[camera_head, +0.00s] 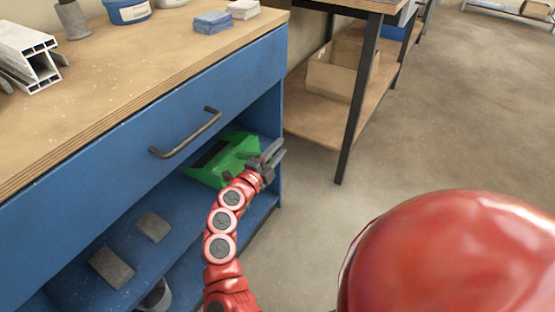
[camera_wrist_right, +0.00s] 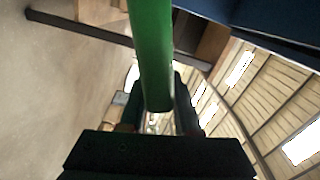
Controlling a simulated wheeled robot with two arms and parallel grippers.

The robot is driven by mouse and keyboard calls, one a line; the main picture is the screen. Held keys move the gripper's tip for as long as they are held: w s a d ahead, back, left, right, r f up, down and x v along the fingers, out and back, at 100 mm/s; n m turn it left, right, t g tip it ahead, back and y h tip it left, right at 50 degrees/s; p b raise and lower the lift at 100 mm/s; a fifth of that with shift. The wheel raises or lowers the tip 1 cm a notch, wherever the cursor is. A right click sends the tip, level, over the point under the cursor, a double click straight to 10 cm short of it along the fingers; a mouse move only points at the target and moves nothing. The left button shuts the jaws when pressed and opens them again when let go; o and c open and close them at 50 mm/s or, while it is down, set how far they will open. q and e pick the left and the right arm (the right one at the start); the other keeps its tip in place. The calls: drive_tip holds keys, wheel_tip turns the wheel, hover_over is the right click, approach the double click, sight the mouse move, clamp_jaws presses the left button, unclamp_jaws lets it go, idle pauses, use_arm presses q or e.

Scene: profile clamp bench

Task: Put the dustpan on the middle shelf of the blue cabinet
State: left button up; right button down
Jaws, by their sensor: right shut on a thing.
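The green dustpan (camera_head: 232,158) is at the right end of the blue cabinet (camera_head: 225,88), in the opening below the drawer. It appears over the shelf (camera_head: 190,208) under that drawer; I cannot tell whether it touches the shelf. My right gripper (camera_head: 268,160) is shut on the dustpan's handle, at the cabinet's right front corner. In the right wrist view, the green handle (camera_wrist_right: 150,50) runs between the fingers (camera_wrist_right: 157,108). My left gripper is not in view.
Two grey blocks (camera_head: 152,227) (camera_head: 111,267) lie on the same shelf, left of the dustpan. A container (camera_head: 157,296) stands lower down. The drawer handle (camera_head: 186,135) juts out above. A dark-legged table (camera_head: 357,100) with cardboard boxes stands right. The floor (camera_head: 440,130) is clear.

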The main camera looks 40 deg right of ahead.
wheel_tip(320, 180, down, 3)
drive_tip(key=shift+r+b, duration=0.1)
drive_tip(key=shift+b, duration=0.6)
drive_tip(key=c, duration=0.6)
unclamp_jaws()
drive_tip(key=shift+a, duration=0.1)
drive_tip(key=shift+p+v, duration=2.2)
drive_tip(key=shift+v, duration=3.8)
drive_tip(key=shift+r, duration=0.1)
